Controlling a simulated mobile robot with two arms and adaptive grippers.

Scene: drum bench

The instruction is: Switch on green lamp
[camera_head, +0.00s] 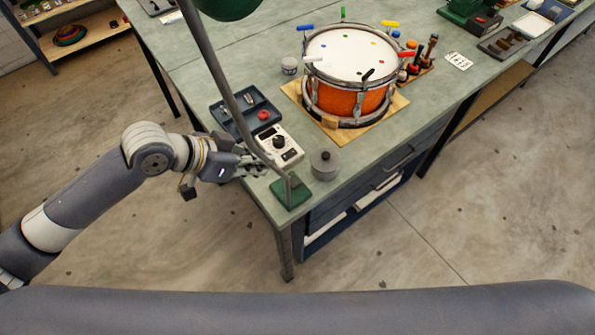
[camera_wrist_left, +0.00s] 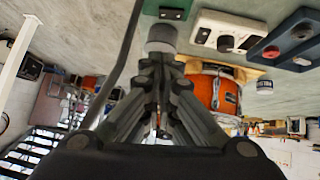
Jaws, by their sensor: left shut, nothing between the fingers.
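The green lamp has a dark green shade (camera_head: 225,8) at the top edge of the head view, a long grey stem (camera_head: 225,85) and a square green base (camera_head: 291,192) at the near corner of the bench. The base also shows at the top of the left wrist view (camera_wrist_left: 173,11), with a small red mark on it. My left gripper (camera_head: 262,168) is shut and empty, just left of the base and partly behind the stem. Its fingers (camera_wrist_left: 160,62) point forward in the wrist view. I cannot tell whether the lamp is lit. My right gripper is not in view.
A white box with a black knob (camera_head: 279,141) and a dark tray (camera_head: 252,102) lie beyond the gripper. A grey lidded pot (camera_head: 325,165) stands right of the stem. An orange drum (camera_head: 345,100) sits on a board farther back. The floor in front is clear.

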